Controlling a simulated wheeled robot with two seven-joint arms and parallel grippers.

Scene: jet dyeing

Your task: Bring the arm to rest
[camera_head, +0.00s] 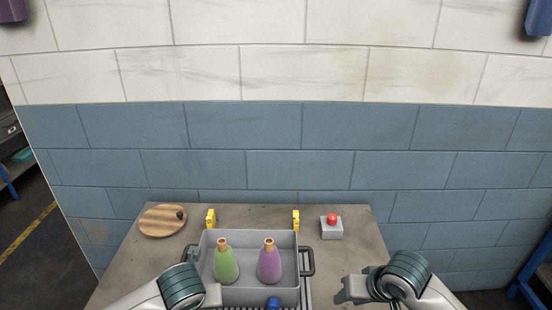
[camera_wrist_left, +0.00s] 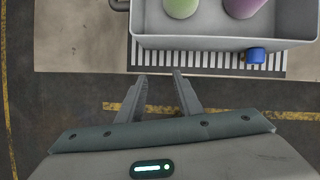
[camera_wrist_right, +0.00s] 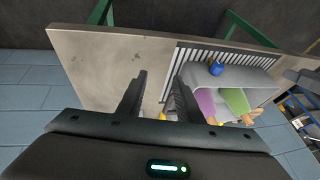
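My left gripper (camera_head: 212,294) is at the front left of the grey bin (camera_head: 262,297). In the left wrist view its two fingers (camera_wrist_left: 160,77) are apart with nothing between them, over the table's front edge. My right gripper (camera_head: 346,291) is to the right of the bin, above the right part of the table. In the right wrist view its fingers (camera_wrist_right: 160,78) are also apart and empty. A green bottle (camera_head: 226,266) and a purple bottle (camera_head: 269,265) stand upright in the bin, clear of both grippers.
The bin sits on a slatted rack (camera_wrist_left: 200,60) on the table (camera_head: 345,258); a blue knob (camera_head: 272,303) is at its front. A round wooden board (camera_head: 162,221), two yellow pieces (camera_head: 211,218) and a red button box (camera_head: 332,229) lie behind. A tiled wall (camera_head: 280,130) closes the back.

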